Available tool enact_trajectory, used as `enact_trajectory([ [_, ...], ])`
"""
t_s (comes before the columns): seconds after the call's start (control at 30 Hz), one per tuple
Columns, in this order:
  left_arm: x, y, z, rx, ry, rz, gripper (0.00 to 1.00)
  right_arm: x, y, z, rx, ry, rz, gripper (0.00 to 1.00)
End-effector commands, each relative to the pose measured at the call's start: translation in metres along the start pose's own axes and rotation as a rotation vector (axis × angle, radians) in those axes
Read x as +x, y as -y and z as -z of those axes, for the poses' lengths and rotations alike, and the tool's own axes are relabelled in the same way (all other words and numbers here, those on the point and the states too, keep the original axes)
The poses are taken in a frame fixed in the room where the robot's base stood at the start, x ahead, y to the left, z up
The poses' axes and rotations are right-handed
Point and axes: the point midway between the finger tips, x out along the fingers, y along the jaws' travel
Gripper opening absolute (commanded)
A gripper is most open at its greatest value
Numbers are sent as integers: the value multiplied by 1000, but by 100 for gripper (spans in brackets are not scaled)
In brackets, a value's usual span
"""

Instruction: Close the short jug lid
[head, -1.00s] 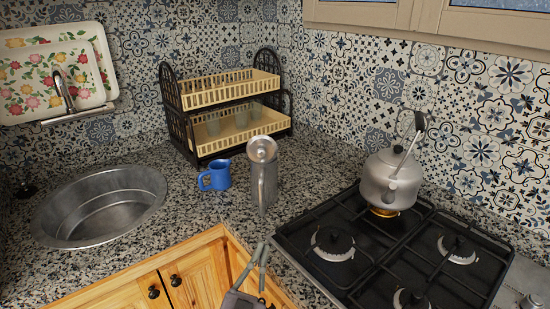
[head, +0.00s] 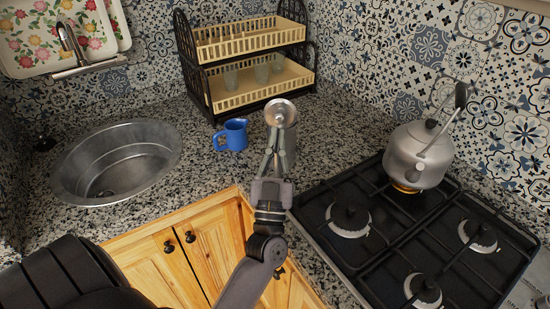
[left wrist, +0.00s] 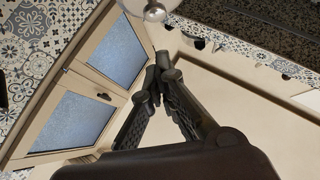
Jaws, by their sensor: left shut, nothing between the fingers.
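The short metal jug (head: 291,146) stands on the granite counter in the head view, right of the blue mug. Its round lid (head: 280,112) is raised, tilted up with its disc facing me. My left gripper (head: 276,138) is shut and empty. Its fingertips are in front of the jug, just below the lid, and hide much of the jug's body. I cannot tell whether they touch it. In the left wrist view the shut fingers (left wrist: 165,66) point up, and a round silver part, apparently the lid (left wrist: 150,8), shows at the top edge. My right gripper is not in view.
The blue mug (head: 231,135) stands left of the jug. A black two-tier rack (head: 246,92) with cups is behind. The sink (head: 120,160) is at left; the stove (head: 395,235) with a kettle (head: 418,155) is at right.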

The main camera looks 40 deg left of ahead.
Motion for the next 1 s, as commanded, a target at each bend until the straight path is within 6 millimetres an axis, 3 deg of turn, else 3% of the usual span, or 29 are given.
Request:
enact_trajectory([
  [0.1,15,0,-14,3,0,-2,0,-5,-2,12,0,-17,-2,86],
  [0.33,26,0,-27,1,0,-1,0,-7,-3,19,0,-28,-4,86],
  [0.73,27,0,-29,1,3,0,0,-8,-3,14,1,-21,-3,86],
  [1.0,36,8,-29,0,50,1,0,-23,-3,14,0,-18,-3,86],
])
